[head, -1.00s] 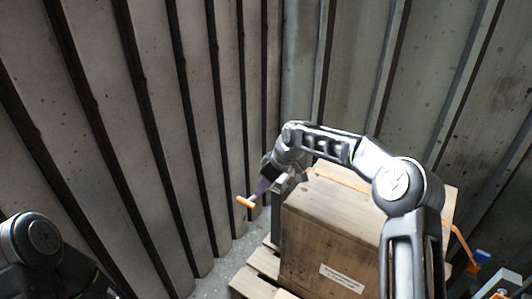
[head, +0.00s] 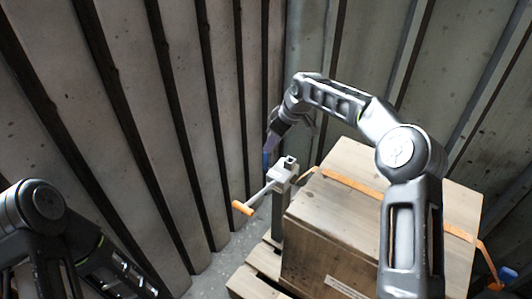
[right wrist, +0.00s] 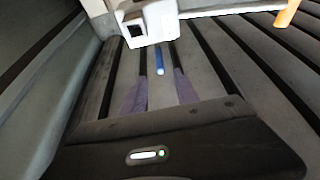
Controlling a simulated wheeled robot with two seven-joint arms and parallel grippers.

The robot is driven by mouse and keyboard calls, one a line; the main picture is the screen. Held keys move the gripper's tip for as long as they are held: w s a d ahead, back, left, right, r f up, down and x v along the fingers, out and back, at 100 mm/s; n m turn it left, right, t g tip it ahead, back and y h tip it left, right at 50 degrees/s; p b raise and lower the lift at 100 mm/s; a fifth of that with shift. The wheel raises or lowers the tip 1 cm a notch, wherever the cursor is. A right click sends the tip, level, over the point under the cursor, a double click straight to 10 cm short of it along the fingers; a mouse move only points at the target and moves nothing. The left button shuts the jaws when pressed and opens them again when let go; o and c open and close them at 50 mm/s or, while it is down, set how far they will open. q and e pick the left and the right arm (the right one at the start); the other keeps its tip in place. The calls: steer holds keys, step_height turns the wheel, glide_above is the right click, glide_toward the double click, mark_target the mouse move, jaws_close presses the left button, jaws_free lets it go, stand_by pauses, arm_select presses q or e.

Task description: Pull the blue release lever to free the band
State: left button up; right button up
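The blue release lever (head: 267,159) sticks up beside the light grey winch head (head: 285,169), on a post at the crate's left edge. The orange band (head: 352,184) runs from there across the crate. My right gripper (head: 270,142) is close above the lever. In the right wrist view my right gripper (right wrist: 160,75) is open, its two purple fingers apart. The blue lever (right wrist: 159,58) appears in line with the gap between them, in front of the winch head (right wrist: 150,22); whether it touches a finger I cannot tell. My left gripper is out of view; only its arm shows at lower left.
A crank with an orange handle (head: 242,208) juts left from the winch. The wooden crate (head: 335,220) stands on a pallet (head: 262,265). A blue part (head: 508,273) sits at the band's right end. Corrugated walls (head: 130,110) close in behind and left.

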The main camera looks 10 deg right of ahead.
steer(key=b, duration=0.1)
glide_above(266, 170)
steer(key=w, duration=0.1)
step_height(266, 170, down, 7)
steer(key=shift+d, duration=0.1)
steer(key=shift+c, duration=0.3)
jaws_close()
stand_by(1.0)
